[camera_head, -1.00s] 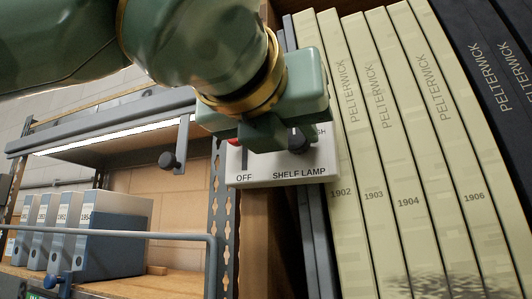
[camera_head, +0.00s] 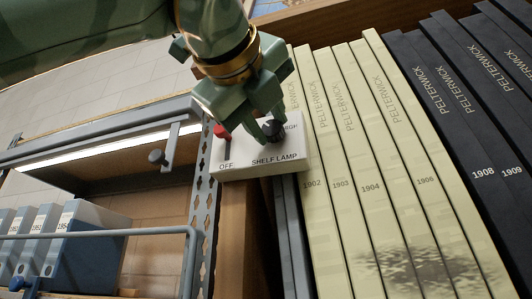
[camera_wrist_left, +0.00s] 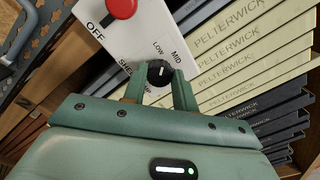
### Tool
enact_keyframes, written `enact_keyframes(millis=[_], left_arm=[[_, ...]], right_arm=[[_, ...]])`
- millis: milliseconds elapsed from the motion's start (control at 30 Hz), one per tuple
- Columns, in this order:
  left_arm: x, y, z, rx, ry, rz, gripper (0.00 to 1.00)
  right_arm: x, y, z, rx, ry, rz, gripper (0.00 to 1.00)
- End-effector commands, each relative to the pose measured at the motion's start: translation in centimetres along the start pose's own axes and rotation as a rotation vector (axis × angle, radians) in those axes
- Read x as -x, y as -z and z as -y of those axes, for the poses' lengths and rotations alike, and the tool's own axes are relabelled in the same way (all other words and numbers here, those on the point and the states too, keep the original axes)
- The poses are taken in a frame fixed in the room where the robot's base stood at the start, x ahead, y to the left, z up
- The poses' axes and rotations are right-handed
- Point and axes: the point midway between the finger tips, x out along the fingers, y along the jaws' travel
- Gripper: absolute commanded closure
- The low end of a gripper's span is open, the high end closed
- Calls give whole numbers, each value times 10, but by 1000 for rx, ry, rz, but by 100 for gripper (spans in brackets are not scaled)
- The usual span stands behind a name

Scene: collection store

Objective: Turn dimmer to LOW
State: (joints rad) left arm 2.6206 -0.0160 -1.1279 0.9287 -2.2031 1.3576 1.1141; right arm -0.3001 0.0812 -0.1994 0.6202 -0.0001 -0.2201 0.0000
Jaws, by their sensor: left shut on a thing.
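The shelf lamp's white control box (camera_head: 290,160) is on the shelf edge, with a red switch or button (camera_head: 221,131) beside OFF and a black dimmer knob (camera_head: 272,128). In the left wrist view the knob (camera_wrist_left: 158,72) lies between the two green fingers of my left gripper (camera_wrist_left: 159,90), which is shut on it. LOW and MID are printed just beyond the knob, and a small white pointer mark shows on its face. I cannot tell exactly which label the mark meets. My left gripper (camera_head: 260,128) partly hides the box in the head view. My right gripper is not in view.
Cream volumes (camera_head: 371,185) stand right of the box, with black volumes (camera_head: 480,120) further right. A perforated grey upright (camera_head: 202,215) is on the left, near a shelf with blue box files (camera_head: 95,240). A lit lamp strip (camera_head: 80,158) runs above that shelf.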

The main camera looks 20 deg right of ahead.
Motion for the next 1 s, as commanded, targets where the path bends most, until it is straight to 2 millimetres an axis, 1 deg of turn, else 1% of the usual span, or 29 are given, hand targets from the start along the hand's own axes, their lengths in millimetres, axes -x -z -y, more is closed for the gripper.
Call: enact_keyframes(millis=[33,100,400,633,967,1000], left_arm=[[0,1,-2,33,0,2,95],[0,1,-2,78,0,2,95],[0,0,-1,203,1,2,95],[0,-1,-1,234,1,2,95],[0,-1,0,235,1,3,95],[0,-1,0,235,1,3,69]], right_arm=[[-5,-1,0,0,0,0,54],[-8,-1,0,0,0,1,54],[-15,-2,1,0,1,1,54],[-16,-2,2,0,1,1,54],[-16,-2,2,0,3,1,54],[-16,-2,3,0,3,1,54]])
